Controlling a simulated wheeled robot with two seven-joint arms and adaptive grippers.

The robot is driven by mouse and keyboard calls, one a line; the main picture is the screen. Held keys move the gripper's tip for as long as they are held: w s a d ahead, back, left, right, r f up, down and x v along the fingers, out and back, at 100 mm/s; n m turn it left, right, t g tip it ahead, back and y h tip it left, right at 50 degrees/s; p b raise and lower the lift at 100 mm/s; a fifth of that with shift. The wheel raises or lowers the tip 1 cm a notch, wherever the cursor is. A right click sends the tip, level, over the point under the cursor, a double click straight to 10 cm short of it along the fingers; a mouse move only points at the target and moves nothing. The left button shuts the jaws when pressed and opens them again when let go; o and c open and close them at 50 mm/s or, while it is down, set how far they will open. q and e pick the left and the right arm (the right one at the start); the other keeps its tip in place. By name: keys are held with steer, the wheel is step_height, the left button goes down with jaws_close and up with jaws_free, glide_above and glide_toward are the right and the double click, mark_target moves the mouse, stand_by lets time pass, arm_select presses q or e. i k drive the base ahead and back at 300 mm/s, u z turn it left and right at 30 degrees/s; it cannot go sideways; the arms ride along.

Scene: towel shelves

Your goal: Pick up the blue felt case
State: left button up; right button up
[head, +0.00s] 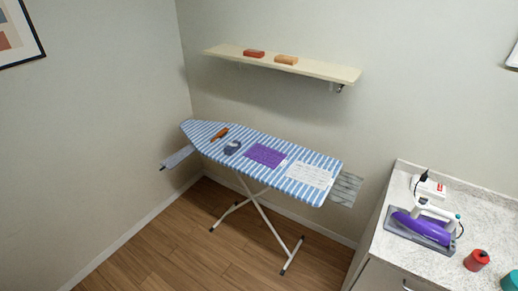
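A small dark blue item (232,147), which looks like the blue felt case, lies on the blue-and-white striped ironing board (205,133). It is left of the board's middle, between an orange-brown item and a purple cloth. It is too small to make out its material. Neither of my grippers is in view.
On the board are an orange-brown item (219,135), a purple cloth (266,155) and a white patterned cloth (309,175). A wall shelf (335,73) above holds a red block (254,53) and an orange block (286,59). A counter (480,215) at right holds a purple iron (421,226). Floor in front is clear.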

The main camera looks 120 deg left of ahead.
mark_target(231, 147)
steer(key=u, duration=3.7)
